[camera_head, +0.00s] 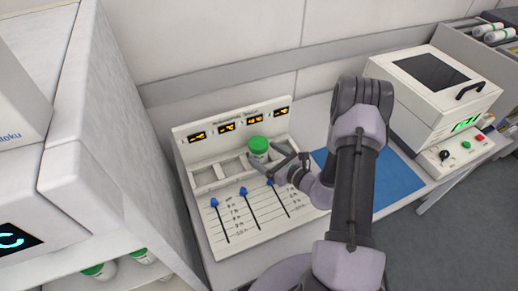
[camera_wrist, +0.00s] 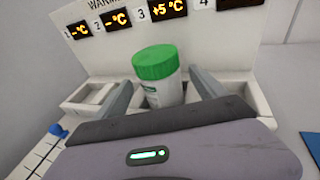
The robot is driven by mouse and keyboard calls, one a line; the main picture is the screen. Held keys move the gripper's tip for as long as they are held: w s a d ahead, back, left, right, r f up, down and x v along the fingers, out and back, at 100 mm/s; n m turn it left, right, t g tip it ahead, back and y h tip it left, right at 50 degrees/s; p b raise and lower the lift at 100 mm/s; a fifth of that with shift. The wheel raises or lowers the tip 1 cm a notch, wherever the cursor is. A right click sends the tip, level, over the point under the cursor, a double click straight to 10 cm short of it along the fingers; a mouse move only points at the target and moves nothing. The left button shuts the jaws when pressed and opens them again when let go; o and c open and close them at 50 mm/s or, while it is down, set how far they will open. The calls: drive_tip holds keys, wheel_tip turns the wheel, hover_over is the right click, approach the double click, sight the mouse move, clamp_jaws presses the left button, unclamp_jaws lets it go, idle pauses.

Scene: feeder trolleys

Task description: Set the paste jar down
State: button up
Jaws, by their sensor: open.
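The paste jar (camera_head: 258,147) is white with a green lid. It stands about upright at the warming station (camera_head: 262,235), a white unit with a row of compartments and a panel of orange displays. It appears to be in the third compartment, under the display reading +5 °C in the wrist view; its base is hidden there. My gripper (camera_head: 262,158) is open, with one finger on each side of the jar. In the wrist view the jar (camera_wrist: 158,80) is between the spread fingers, with a gap visible on both sides.
Blue sliders (camera_head: 243,192) rise from the station's front. A blue mat (camera_head: 397,182) lies right of it, partly behind my arm. A white machine (camera_head: 440,85) with a dark window stands further right. A tall white cabinet (camera_head: 110,130) is close on the left, with green-lidded jars (camera_head: 98,270) below.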

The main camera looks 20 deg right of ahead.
drive_tip(key=p+v, duration=0.1)
drive_tip(key=v, duration=0.6)
drive_tip(key=shift+s+d+r, duration=0.1)
drive_tip(key=shift+s+d, duration=0.05)
drive_tip(key=shift+s, duration=0.1)
drive_tip(key=shift+s+r, duration=0.25)
drive_tip(key=s+a+r+n+g+y, duration=0.3)
drive_tip(key=a+r+n+g+y, duration=0.15)
drive_tip(key=a+r+n, duration=0.45)
drive_tip(key=s+a+r+n+g+y, duration=0.25)
drive_tip(key=a+r+n+g, duration=0.4)
drive_tip(key=a+r, duration=0.35)
drive_tip(key=s+r+n+t+h, duration=0.1)
drive_tip(key=s+r+n+h, duration=0.7)
drive_tip(key=s+n, duration=0.4)
drive_tip(key=shift+s+d+r+t+h, duration=0.2)
drive_tip(key=shift+s+r+t+h, duration=0.2)
drive_tip(key=shift+h, duration=0.5)
